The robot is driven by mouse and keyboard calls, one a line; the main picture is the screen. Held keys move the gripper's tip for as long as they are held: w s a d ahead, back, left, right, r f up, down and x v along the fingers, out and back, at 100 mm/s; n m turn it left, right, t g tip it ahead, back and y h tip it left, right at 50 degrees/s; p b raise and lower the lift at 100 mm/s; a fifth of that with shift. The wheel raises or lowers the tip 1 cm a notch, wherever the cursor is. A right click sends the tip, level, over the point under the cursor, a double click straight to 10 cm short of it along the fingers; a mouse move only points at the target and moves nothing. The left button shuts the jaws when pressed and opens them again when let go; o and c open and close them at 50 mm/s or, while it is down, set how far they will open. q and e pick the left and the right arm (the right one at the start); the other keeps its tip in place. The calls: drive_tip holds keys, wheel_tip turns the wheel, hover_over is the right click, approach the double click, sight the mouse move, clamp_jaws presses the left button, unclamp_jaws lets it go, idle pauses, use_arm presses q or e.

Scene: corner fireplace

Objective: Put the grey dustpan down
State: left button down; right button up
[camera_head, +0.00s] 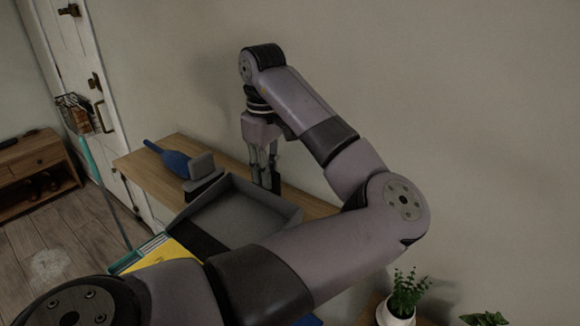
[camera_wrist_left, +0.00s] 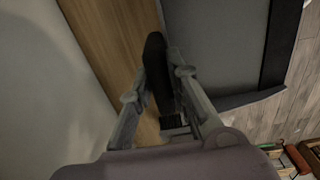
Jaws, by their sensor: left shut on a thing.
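The grey dustpan (camera_head: 240,212) shows in the head view at the wooden shelf (camera_head: 160,180), its wide pan reaching past the shelf's front edge. I cannot tell whether it rests on the shelf or is just above it. My left gripper (camera_head: 266,182) points down behind the pan and is shut on the dustpan's dark handle. In the left wrist view the handle (camera_wrist_left: 156,65) lies between the two fingers, with the grey pan (camera_wrist_left: 215,45) to the right. My right gripper is in neither view.
A blue brush (camera_head: 170,158) and a grey block-like thing (camera_head: 202,166) lie left of the dustpan. The wall is close behind. A potted plant (camera_head: 405,295) stands at the lower right.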

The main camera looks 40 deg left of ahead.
use_arm(q)
drive_tip(key=w+a+p, duration=0.1)
drive_tip(key=w+p, duration=0.2)
drive_tip(key=w, duration=0.8)
wheel_tip(320, 180, down, 6)
drive_tip(key=shift+a+f+p, duration=0.1)
drive_tip(key=shift+p, duration=1.05)
drive_tip(key=shift+w+f+p, duration=0.15)
drive_tip(key=shift+w+p, duration=0.05)
drive_tip(key=shift+p, duration=0.15)
drive_tip(key=shift+a+f, duration=0.1)
drive_tip(key=shift+f, duration=0.2)
drive_tip(key=c, duration=1.9)
unclamp_jaws()
drive_tip(key=o, duration=0.4)
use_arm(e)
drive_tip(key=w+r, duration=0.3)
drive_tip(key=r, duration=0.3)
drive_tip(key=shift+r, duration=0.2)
